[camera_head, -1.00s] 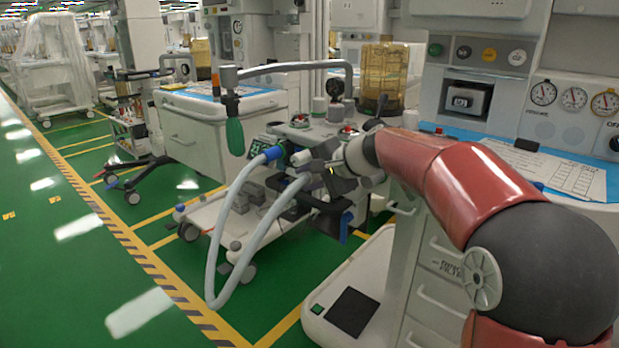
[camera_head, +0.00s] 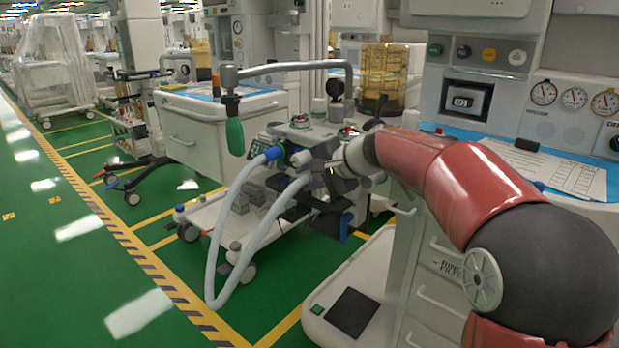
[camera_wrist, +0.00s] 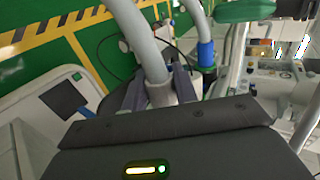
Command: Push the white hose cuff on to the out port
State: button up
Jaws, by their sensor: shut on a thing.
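My gripper (camera_wrist: 158,90) is shut on the white hose cuff (camera_wrist: 160,94), which sits between the two grey fingers in the wrist view. The pale hose (camera_wrist: 141,35) runs away from the cuff. In the head view my gripper (camera_head: 314,174) is at the front of the middle cart, and the hose (camera_head: 214,240) hangs in a long loop. The hose's other end has a blue cuff (camera_head: 273,153), seated at the cart's port block; it also shows in the wrist view (camera_wrist: 206,52). A short pale stub (camera_head: 300,157) shows just above my gripper. Whether the white cuff touches the out port is hidden.
A white drawer cart (camera_head: 220,130) stands behind to the left. Another cart with gauges (camera_head: 573,97) is close on the right. The green floor (camera_head: 70,270) at left is clear.

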jog(key=shift+w+d, duration=0.5)
jog(key=shift+w, duration=0.15)
jog(key=o, duration=1)
jog(key=shift+v, duration=3.9)
